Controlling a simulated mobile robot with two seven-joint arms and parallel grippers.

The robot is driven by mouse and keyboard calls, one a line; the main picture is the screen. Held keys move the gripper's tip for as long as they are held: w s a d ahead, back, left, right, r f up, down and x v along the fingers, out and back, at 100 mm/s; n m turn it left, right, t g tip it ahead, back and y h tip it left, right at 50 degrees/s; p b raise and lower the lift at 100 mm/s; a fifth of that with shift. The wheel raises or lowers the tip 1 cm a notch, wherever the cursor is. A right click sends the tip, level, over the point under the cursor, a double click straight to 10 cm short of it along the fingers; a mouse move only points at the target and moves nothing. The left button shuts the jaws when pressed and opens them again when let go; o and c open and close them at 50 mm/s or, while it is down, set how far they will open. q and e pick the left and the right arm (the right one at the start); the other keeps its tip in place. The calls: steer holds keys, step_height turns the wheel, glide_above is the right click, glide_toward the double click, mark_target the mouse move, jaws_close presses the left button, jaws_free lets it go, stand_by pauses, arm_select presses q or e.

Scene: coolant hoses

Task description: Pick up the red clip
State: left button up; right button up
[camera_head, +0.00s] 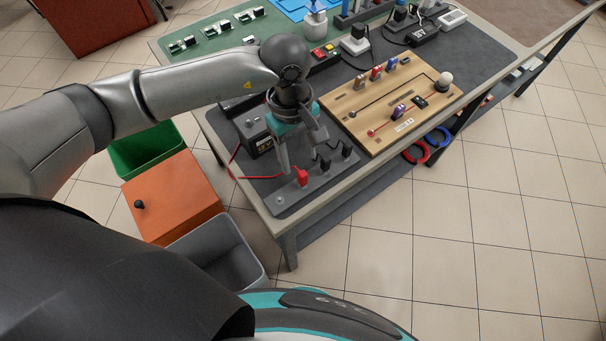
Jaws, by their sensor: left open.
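The red clip (302,177) stands on a grey strip (274,205) near the front left corner of the table, with a red wire beside it. My left gripper (296,160) points down just above and behind the red clip, open. From this angle I cannot tell whether its fingers are around the clip or short of it. Black clips (347,148) stand farther right on the same strip. My right gripper does not show.
A battery-like black box (257,137) sits left of my gripper. A wooden circuit board (385,140) lies to the right. A green bin (146,146), an orange box (172,197) and a grey bin (222,257) stand beside the table. Tiled floor is free at right.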

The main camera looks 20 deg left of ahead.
mark_target(302, 172)
arm_select(q)
steer(key=f, duration=0.5)
steer(key=d+f, duration=0.1)
steer(key=f, duration=0.2)
steer(key=shift+s+f, duration=0.25)
jaws_close()
stand_by(0.5)
